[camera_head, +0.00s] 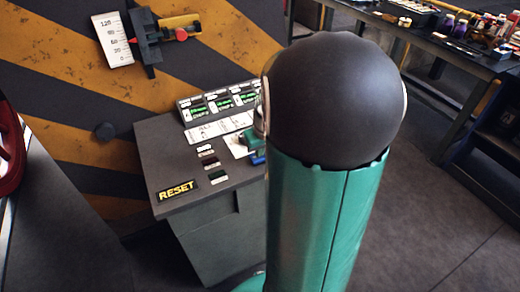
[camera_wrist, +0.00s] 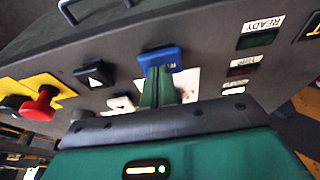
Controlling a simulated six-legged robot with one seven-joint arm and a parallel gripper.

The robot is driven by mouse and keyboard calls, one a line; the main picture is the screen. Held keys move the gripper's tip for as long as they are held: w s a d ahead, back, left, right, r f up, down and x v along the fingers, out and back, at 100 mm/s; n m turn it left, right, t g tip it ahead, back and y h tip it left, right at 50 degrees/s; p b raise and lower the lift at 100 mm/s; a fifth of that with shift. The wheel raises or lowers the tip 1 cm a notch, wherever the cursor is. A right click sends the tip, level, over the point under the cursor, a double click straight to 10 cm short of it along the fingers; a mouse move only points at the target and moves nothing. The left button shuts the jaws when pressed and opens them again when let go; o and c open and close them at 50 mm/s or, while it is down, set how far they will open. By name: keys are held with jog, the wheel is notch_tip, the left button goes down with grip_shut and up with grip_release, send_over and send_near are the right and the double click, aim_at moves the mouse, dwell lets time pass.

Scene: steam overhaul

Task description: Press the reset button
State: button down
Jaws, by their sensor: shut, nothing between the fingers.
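A console (camera_head: 165,140) has a yellow-on-black RESET sign (camera_head: 177,190) at its front left corner. A blue button (camera_wrist: 158,58) sits on the panel in the wrist view. A bit of blue (camera_head: 258,159) also shows beside my arm in the head view. My gripper (camera_wrist: 159,73) is shut and empty, its green fingers pointing at the blue button. The fingertips overlap its near edge in the picture; I cannot tell whether they touch it. No lettering is readable on the button. My arm hides the right part of the console in the head view.
A READY lamp (camera_wrist: 257,39) lies right. Gauges (camera_head: 220,101) line the console's back. A cluttered bench (camera_head: 450,45) stands at right; floor between is clear.

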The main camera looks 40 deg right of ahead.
notch_tip(320, 180, down, 2)
jog(key=shift+a, duration=0.1)
jog(key=shift+s+a+f, duration=0.1)
jog(key=shift+s+f, duration=0.15)
jog(key=shift+f, duration=0.05)
jog(key=shift+w+r, duration=0.2)
jog(key=shift+r, duration=0.1)
jog(key=shift+w+d+r, duration=0.15)
jog(key=shift+w+r, duration=0.05)
jog(key=shift+r, duration=0.3)
jog(key=shift+w+d+r, duration=0.15)
jog(key=shift+r, duration=0.35)
jog(key=v, duration=1.2)
jog(key=shift+r, duration=0.4)
